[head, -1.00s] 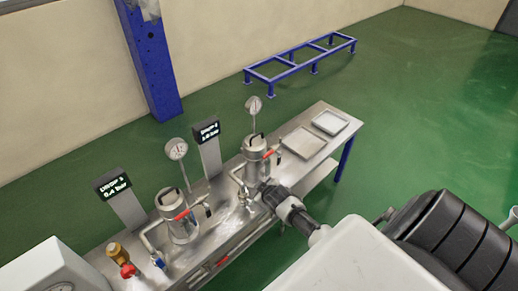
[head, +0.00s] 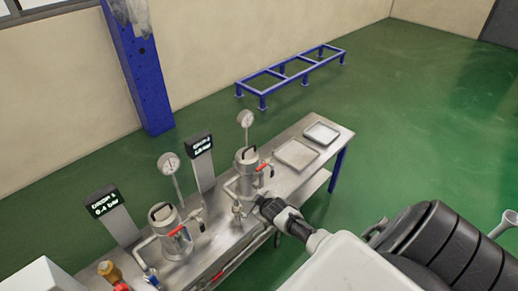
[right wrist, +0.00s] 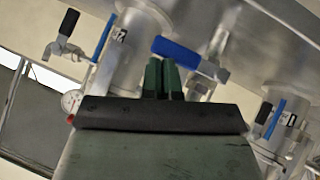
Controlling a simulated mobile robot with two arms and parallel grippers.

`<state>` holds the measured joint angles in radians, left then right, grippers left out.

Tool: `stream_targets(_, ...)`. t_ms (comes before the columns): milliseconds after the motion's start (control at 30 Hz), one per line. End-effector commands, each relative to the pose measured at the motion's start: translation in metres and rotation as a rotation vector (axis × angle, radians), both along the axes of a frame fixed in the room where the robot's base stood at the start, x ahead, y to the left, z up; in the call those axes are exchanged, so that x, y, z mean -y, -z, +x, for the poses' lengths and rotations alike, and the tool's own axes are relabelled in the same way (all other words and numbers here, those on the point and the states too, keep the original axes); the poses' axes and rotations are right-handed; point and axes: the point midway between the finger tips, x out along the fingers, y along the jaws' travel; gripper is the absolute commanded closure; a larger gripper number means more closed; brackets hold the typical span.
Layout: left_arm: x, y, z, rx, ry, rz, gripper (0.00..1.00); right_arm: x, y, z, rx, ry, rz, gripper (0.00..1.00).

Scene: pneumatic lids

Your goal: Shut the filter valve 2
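Two steel filter housings stand on the bench in the head view: a near left one (head: 174,232) and a far right one (head: 246,170), each with a red handle. My right gripper (head: 263,203) is at the front of the far right housing, among its small fittings. In the right wrist view, its two green fingers (right wrist: 164,76) are close together with only a thin gap. A blue lever handle (right wrist: 176,51) lies just beyond the fingertips; whether they touch is unclear. A second blue lever (right wrist: 103,38) and a third (right wrist: 277,118) show at the sides. My left gripper is not in view.
The steel bench (head: 222,236) carries two flat trays (head: 297,154) at its far end. A display (head: 103,203) reading 0.4 bar and another display (head: 201,146) stand behind the housings. Dial gauges (head: 168,163) rise on thin stems. A blue floor frame (head: 292,76) stands apart.

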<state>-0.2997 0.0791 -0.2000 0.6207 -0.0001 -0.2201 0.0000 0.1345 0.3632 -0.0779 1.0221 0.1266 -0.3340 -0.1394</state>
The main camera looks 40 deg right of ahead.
Motion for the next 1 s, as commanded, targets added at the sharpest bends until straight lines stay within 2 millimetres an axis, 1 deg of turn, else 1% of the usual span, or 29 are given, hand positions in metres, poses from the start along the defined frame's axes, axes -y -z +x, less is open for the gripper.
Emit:
stream_targets(267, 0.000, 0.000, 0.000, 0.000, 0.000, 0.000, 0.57, 0.001, 0.002, -0.002, -0.005, 0.002, -0.002, 1.00)
stream_targets(367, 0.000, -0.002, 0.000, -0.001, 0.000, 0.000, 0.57, 0.002, -0.001, -0.002, -0.006, 0.002, -0.002, 1.00)
stream_targets(467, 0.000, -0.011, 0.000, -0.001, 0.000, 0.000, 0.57, 0.002, -0.010, 0.000, -0.005, 0.002, -0.002, 1.00)
stream_targets(667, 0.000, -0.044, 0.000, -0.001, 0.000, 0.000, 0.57, 0.001, -0.048, 0.005, -0.001, 0.000, -0.003, 1.00)
stream_targets(700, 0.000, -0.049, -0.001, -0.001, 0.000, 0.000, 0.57, 0.001, -0.053, 0.003, -0.002, 0.001, -0.003, 1.00)
stream_targets(733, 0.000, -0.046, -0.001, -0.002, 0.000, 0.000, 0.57, 0.002, -0.052, -0.004, -0.003, 0.000, -0.003, 1.00)
stream_targets(767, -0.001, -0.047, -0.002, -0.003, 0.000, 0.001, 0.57, 0.002, -0.056, -0.009, -0.002, 0.000, -0.004, 1.00)
stream_targets(1000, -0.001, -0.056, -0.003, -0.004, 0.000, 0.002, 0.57, 0.005, -0.088, -0.042, -0.001, 0.000, -0.003, 1.00)
